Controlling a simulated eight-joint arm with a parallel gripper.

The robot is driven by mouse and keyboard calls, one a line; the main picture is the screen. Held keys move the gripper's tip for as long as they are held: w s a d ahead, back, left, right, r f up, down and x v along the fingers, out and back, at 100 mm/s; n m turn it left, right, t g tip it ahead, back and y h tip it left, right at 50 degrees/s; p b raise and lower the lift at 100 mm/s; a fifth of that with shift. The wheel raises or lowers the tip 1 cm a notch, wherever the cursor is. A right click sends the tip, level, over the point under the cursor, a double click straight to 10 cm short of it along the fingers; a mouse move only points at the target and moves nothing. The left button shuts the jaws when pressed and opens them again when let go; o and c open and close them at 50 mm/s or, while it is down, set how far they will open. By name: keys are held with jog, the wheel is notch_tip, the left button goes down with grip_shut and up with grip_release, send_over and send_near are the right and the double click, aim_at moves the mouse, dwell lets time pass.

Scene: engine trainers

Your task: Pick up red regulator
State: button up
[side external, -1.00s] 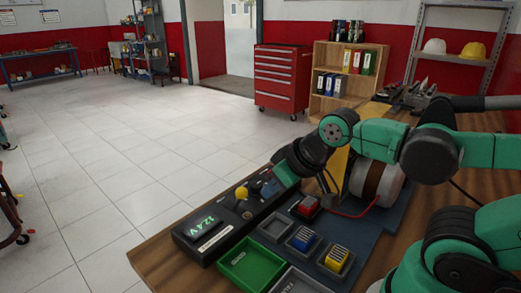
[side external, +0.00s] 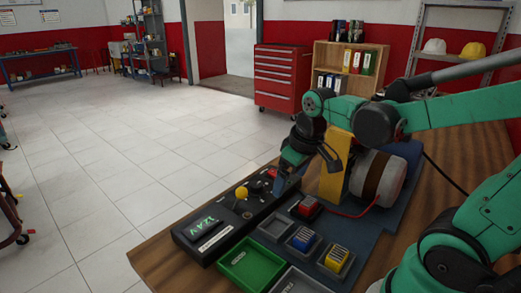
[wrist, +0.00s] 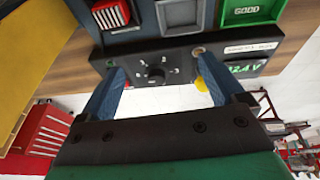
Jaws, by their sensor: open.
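The red regulator (side external: 307,208) sits in a dark holder on the blue-grey mat, just right of the control panel. It also shows at the top left of the wrist view (wrist: 112,14), with a ribbed top. My gripper (side external: 284,184) hangs over the far part of the panel, beyond the regulator and apart from it. In the wrist view my gripper (wrist: 160,78) has its blue fingers wide apart, with the panel's rotary knob between them in the picture and nothing held.
Blue (side external: 303,239) and yellow (side external: 336,258) regulators sit in holders; another holder (side external: 277,228) is empty. A green tray (side external: 247,268) is in front. A red wire runs to a motor (side external: 378,177).

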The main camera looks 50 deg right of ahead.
aim_at(309, 201)
jog(key=d+f+g, duration=0.1)
jog(key=d, duration=0.1)
jog(key=d+f+g, duration=0.1)
jog(key=d, duration=0.1)
jog(key=s+d+f+g, duration=0.1)
jog(key=d, duration=0.1)
jog(key=shift+d+f+y, duration=0.1)
jog(key=shift+d+y, duration=0.1)
jog(key=shift+y, duration=0.2)
jog(key=shift+d+f, duration=0.1)
jog(key=shift+f, duration=2.8)
grip_shut()
